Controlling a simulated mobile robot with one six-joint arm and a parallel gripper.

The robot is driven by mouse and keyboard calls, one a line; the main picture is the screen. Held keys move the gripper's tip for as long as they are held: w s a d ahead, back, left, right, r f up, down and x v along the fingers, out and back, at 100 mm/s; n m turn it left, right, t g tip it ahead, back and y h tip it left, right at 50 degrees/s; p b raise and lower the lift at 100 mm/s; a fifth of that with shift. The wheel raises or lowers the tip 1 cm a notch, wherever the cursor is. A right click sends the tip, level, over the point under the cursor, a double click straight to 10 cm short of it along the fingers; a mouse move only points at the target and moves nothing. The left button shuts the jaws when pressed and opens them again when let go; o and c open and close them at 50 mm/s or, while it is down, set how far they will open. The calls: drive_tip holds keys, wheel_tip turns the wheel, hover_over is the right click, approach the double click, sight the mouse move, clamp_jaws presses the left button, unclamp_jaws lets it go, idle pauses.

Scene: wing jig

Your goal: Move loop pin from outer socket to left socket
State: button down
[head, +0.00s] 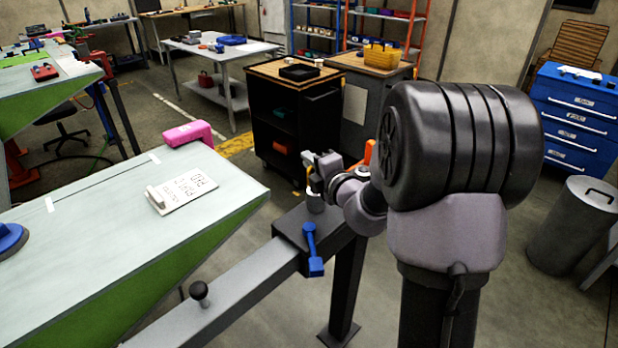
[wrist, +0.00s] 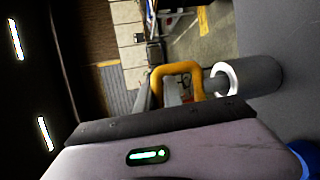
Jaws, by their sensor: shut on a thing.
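The yellow loop pin (wrist: 172,70) shows in the wrist view as a thick bent loop. My gripper (head: 320,168) is shut on the loop pin above the end of the grey beam. The grey cylindrical socket (wrist: 255,77) has a pale ring at its mouth, right beside the loop. The pin's shank lies at that mouth; how deep it sits is unclear. In the head view the same socket (head: 315,204) stands upright on the beam's dark end block, just below my gripper. I cannot make out the left socket for certain.
A blue lever (head: 311,250) hangs on the block's near side. A black knob (head: 200,292) stands on the beam (head: 235,298) nearer me. The pale green-sided wing panel (head: 110,235) lies left, bearing a white card (head: 195,188) and a pink clamp (head: 190,133). A black cart (head: 290,115) stands behind.

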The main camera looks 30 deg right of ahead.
drive_tip(key=shift+f, duration=0.8)
drive_tip(key=c, duration=1.5)
unclamp_jaws()
drive_tip(key=shift+r, duration=0.1)
